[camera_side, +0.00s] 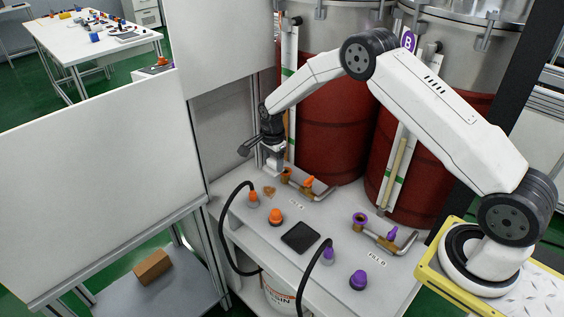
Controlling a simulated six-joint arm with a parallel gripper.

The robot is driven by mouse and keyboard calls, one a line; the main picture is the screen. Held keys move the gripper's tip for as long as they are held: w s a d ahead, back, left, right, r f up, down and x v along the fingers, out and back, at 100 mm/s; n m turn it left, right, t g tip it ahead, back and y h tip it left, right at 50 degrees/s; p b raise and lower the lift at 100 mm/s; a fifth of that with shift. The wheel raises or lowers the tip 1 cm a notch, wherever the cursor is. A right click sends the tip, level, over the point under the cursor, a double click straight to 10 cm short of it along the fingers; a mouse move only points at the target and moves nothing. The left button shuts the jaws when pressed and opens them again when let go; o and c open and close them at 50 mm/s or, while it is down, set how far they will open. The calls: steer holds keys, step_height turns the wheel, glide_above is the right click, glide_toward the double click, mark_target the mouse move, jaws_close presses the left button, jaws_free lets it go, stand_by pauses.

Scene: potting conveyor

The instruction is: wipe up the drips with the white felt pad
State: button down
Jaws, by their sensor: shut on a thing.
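My gripper (273,163) is at the back left of the grey bench, pointing down beside the orange-marked valve (288,174). It is shut on a small pale thing that looks like the white felt pad; the pad is too small and too much covered by the fingers to make out well. An orange-brown patch of drips (269,191) lies on the bench just in front of and below the gripper. I cannot tell whether the pad touches the bench.
A black square tray (300,237) lies empty mid-bench. Orange (275,216) and purple (358,279) caps, dark hoses with nozzles, and a purple-marked valve (361,218) stand around it. Two red drums (330,120) rise behind. A white panel (100,190) stands left.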

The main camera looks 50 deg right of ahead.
mark_target(265, 195)
steer(key=shift+f, duration=0.15)
steer(key=shift+f, duration=2.75)
steer(key=shift+f, duration=1)
steer(key=shift+a, duration=0.1)
steer(key=shift+a, duration=1.9)
steer(key=shift+f, duration=0.1)
steer(key=shift+d, duration=0.1)
